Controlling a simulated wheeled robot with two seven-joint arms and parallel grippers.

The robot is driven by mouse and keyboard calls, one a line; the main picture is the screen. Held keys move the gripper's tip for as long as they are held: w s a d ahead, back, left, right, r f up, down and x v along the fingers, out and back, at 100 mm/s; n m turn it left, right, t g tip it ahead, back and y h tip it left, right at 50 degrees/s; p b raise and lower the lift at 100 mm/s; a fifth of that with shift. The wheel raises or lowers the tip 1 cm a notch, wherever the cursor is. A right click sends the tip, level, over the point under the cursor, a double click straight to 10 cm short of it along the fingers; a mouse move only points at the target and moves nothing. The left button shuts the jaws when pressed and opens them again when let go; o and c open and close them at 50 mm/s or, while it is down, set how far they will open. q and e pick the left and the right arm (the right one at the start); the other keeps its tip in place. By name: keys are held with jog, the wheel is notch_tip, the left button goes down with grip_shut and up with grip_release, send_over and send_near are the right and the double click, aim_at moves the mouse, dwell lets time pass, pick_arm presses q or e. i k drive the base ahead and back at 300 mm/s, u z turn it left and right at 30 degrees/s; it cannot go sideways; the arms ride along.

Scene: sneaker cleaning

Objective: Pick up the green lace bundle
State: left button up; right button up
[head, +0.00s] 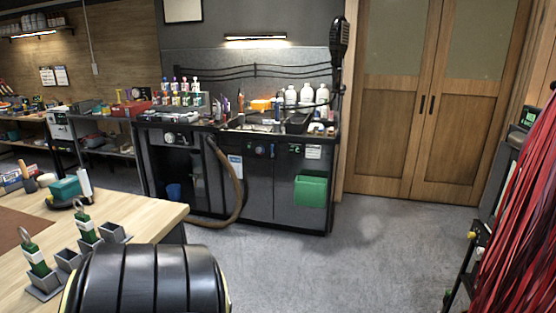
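I see no thing that is clearly a green lace bundle. Many red laces (520,215) hang in long strands on a dark rack at the right edge. Two small green items with white bands and metal loops on top stand in grey holders on the wooden table at the lower left: a nearer green item (38,262) and a farther green item (86,230). I cannot tell whether either is a lace bundle. Neither of my grippers is in view.
The wooden table (150,220) fills the lower left, with a teal block (65,190) on it. A dark workbench (260,190) with bottles, a hose (232,185) and a green bin (311,191) stands by the back wall. Grey floor (370,265) is clear before the wooden doors (425,110).

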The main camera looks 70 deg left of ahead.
aim_at(31, 251)
jog(key=u, duration=3.3)
jog(key=k, duration=0.55)
jog(key=u, duration=0.75)
jog(key=i, duration=1.2)
jog(key=u, duration=0.55)
